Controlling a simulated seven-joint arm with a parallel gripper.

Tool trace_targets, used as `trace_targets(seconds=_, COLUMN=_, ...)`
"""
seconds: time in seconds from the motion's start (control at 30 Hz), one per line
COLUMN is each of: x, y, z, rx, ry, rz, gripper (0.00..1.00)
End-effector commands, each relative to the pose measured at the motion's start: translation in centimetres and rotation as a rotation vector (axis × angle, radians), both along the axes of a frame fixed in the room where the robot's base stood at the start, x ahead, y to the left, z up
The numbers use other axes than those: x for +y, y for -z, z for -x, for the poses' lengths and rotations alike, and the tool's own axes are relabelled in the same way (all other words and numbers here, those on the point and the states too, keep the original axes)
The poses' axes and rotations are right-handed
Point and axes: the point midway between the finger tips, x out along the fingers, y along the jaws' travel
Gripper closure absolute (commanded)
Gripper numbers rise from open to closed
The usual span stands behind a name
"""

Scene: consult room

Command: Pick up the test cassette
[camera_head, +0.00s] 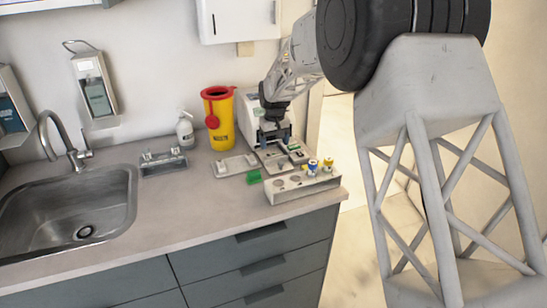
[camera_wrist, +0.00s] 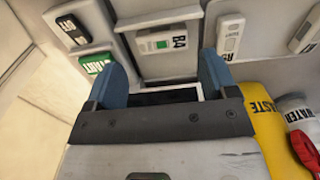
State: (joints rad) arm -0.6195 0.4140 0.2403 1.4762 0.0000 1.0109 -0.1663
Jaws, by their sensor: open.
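Two pale, flat cassette-like pieces lie on a tray (camera_head: 222,174) left of my gripper in the head view. In the wrist view, one white piece (camera_wrist: 230,36) with a small window and lettering is right of the fingers, and another (camera_wrist: 303,35) is at the far right. A white piece with a green label (camera_wrist: 163,44) lies in a grey unit, just beyond my blue fingertips. My gripper (camera_head: 273,134) points down over this unit on the counter. In the wrist view, my gripper (camera_wrist: 158,56) is open, with nothing seen held between its fingers.
A green START button (camera_wrist: 94,63) and an OFF/ON switch (camera_wrist: 72,31) are left of the fingers. A yellow waste bin (camera_head: 220,120) with a red lid stands close behind. A tube rack (camera_head: 300,185) and green block (camera_head: 253,177) are in front. The sink (camera_head: 70,212) is left.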

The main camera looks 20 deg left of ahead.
Motion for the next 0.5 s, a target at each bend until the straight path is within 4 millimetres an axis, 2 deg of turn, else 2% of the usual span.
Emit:
trace_targets(seconds=0.27, x=0.1, y=0.8, z=0.0, rx=0.0, ry=0.0, rz=0.0, gripper=0.21)
trace_targets(seconds=0.5, x=0.4, y=3.5, z=-0.1, rx=0.001, ry=0.0, rz=0.001, gripper=0.21)
